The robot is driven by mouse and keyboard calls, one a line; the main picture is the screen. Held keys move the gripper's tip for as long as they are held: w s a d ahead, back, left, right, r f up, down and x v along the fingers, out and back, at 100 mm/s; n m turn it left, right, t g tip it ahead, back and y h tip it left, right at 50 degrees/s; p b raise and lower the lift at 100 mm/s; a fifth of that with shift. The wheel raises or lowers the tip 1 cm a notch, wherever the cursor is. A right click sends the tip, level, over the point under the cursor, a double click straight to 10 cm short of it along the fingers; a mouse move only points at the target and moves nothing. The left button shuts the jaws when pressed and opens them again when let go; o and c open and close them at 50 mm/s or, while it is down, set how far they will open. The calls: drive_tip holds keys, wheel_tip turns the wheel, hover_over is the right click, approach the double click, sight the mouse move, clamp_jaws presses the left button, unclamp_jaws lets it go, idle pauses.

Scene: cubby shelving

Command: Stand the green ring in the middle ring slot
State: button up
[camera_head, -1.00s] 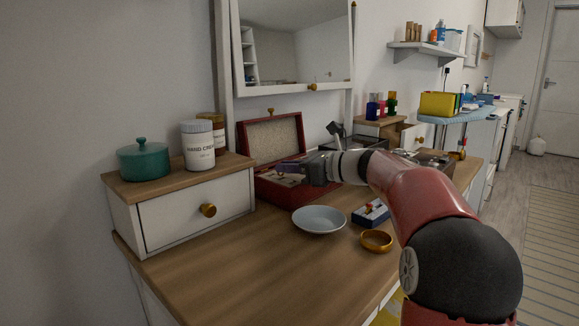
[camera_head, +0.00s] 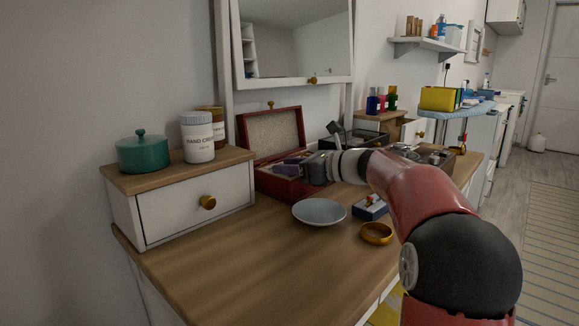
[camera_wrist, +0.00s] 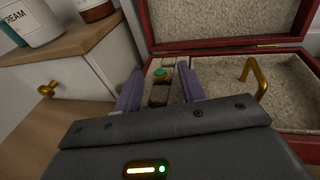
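The green ring (camera_wrist: 161,72), a gold band with a green stone, shows between my finger tips in the wrist view, with gaps on both sides. It is at the far end of a narrow row of dark slots (camera_wrist: 158,96) in the red jewellery box (camera_wrist: 225,45). I cannot tell for sure which slot it is in or how deep it sits. My gripper (camera_wrist: 160,88) is open, its two purple fingers on either side of the row. In the head view my gripper (camera_head: 289,168) is low over the box (camera_head: 302,140), hiding the ring and slots.
A gold hoop (camera_wrist: 258,75) stands in the right compartment. The open lid rises behind. A white drawer unit (camera_head: 175,215) is left of the box. A pale plate (camera_head: 319,212), a blue box (camera_head: 369,210) and a gold bangle (camera_head: 376,234) lie in front. The tabletop's front left is clear.

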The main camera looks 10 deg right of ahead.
drive_tip(key=v, duration=0.8)
drive_tip(key=shift+f, duration=0.1)
idle(0.3)
